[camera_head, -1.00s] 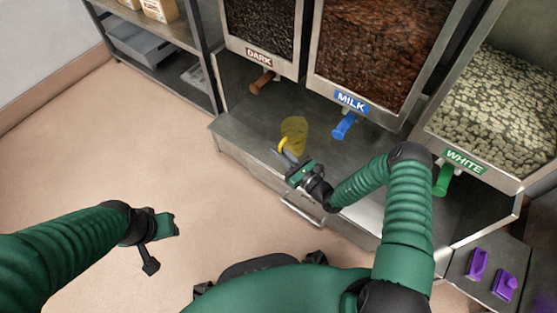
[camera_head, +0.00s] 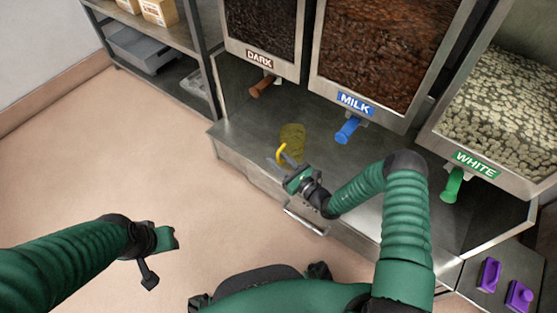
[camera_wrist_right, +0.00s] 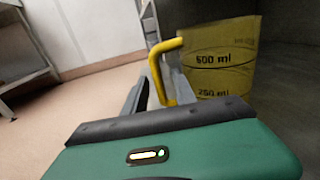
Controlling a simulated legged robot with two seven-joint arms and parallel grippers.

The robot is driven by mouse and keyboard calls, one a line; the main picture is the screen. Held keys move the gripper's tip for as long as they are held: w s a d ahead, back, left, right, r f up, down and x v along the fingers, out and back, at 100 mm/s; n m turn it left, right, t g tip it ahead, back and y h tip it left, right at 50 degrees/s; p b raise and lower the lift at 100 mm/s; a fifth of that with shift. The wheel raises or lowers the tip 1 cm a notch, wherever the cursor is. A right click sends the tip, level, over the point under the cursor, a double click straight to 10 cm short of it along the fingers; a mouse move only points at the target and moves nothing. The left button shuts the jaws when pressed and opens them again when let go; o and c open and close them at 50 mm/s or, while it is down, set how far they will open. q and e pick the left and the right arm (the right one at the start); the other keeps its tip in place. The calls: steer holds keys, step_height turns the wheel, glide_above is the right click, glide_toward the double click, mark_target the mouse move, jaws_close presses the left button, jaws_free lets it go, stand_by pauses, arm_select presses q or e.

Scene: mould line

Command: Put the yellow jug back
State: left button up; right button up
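The yellow see-through jug (camera_head: 292,141) stands upright on the steel counter, below and between the DARK and MILK dispensers. In the right wrist view the jug (camera_wrist_right: 220,65) shows its 500 ml and 250 ml marks, and its yellow handle (camera_wrist_right: 160,62) points toward me. My right gripper (camera_head: 281,160) is at the handle. Its fingers (camera_wrist_right: 156,92) stand apart on either side of the handle, with a gap visible on the left side. My left gripper (camera_head: 150,262) hangs over the floor, away from the jug; its finger opening is not clear.
Dispensers with a brown DARK spout (camera_head: 262,86), blue MILK spout (camera_head: 348,130) and green WHITE spout (camera_head: 452,185) overhang the steel counter (camera_head: 240,125). A shelf rack (camera_head: 185,50) stands at back left. The left floor is clear.

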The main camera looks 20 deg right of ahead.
steer(key=shift+r, duration=0.15)
steer(key=p+v, duration=0.2)
steer(key=v, duration=0.1)
steer(key=p+v, duration=0.1)
steer(key=p, duration=0.1)
steer(key=shift+s+d+r, duration=0.25)
steer(key=shift+s+r, duration=0.1)
steer(key=p+v, duration=0.1)
steer(key=v, duration=0.1)
steer(key=p+v, duration=0.1)
steer(key=v, duration=0.1)
steer(key=p+v, duration=0.1)
steer(key=v, duration=0.1)
steer(key=shift+s+d+f, duration=0.15)
steer(key=shift+s+f, duration=0.1)
steer(key=shift+s, duration=0.1)
steer(key=s+a+r+n+g+y, duration=0.6)
steer(key=s+a+r+n+g, duration=0.2)
steer(key=a+n+g, duration=0.4)
steer(key=s+d+r+n+g+h, duration=0.3)
steer(key=s+n+g+h, duration=0.25)
steer(key=s+n, duration=0.3)
steer(key=w+d+r+n+t+h, duration=0.1)
steer(key=d+r+n+t+h, duration=0.3)
steer(key=d+r+n+h, duration=0.3)
step_height(320, 180, up, 3)
steer(key=n+h, duration=0.1)
steer(key=n, duration=0.2)
steer(key=shift+d, duration=0.25)
